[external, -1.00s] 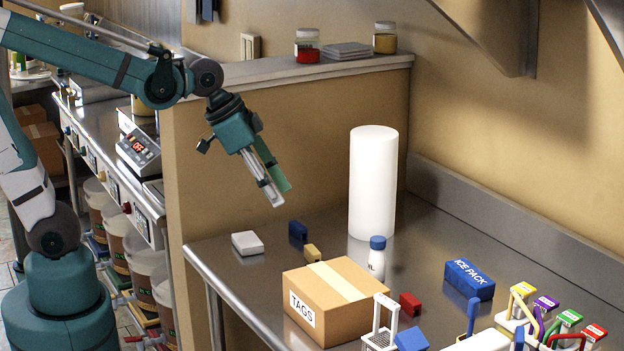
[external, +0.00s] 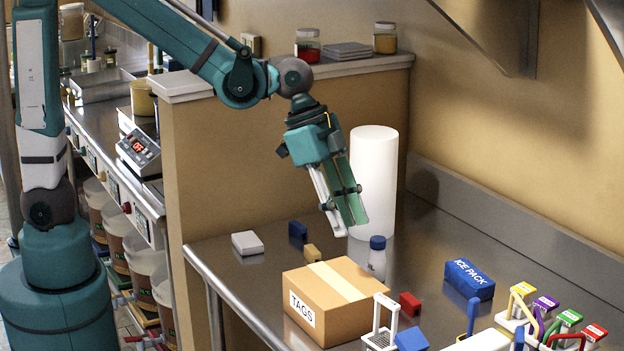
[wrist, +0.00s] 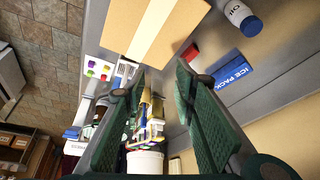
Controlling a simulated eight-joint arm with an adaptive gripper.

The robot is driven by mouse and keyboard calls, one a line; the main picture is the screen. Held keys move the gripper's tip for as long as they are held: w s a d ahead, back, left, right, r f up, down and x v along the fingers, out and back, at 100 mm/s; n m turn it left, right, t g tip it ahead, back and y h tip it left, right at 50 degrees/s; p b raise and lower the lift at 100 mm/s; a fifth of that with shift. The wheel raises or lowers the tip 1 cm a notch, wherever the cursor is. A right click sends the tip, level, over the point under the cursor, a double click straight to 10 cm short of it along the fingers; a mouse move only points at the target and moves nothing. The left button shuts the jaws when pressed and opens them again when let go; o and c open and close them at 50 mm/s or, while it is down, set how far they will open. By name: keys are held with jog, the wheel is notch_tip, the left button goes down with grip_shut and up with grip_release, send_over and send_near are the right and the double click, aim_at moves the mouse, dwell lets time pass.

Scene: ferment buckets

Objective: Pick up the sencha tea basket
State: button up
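Several small baskets with coloured handles and tags stand at the lower right of the external view. These are a yellow-tagged basket (external: 523,289), a purple-tagged basket (external: 546,303), a green-tagged basket (external: 570,317) and a red-tagged basket (external: 594,331). A white-handled wire basket (external: 381,325) stands beside the cardboard box. I cannot read the tags, so I cannot tell which is sencha. My gripper (external: 348,227) is open and empty, high above the table, behind the box and apart from the baskets. In the wrist view, handled items (wrist: 150,118) show between the fingers (wrist: 159,78).
A cardboard box (external: 332,299) marked TAGS stands in the middle of the steel table. Around it are a white bottle (external: 377,260), a tall white cylinder (external: 373,175), a blue ice pack (external: 469,279) and a red block (external: 410,303). The table's back right is clear.

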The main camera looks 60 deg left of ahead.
aim_at(386, 298)
jog(key=d+f+m+p, duration=0.1)
jog(key=d, duration=0.4)
jog(key=s+d+f+m+g+p, duration=0.1)
jog(key=d+m, duration=0.1)
jog(key=d, duration=0.3)
jog(key=s+d+f+m+g+p, duration=0.1)
jog(key=d+p, duration=0.1)
jog(key=d, duration=0.2)
jog(key=shift+d+f, duration=0.2)
jog(key=shift+d, duration=0.2)
jog(key=shift+f, duration=0.1)
jog(key=shift+x, duration=1.2)
jog(key=shift+d+f, duration=0.1)
jog(key=shift+d+x, duration=0.1)
jog(key=shift+x, duration=1.15)
jog(key=shift+d+x, duration=0.15)
jog(key=shift+x, duration=1.1)
jog(key=shift+s, duration=0.1)
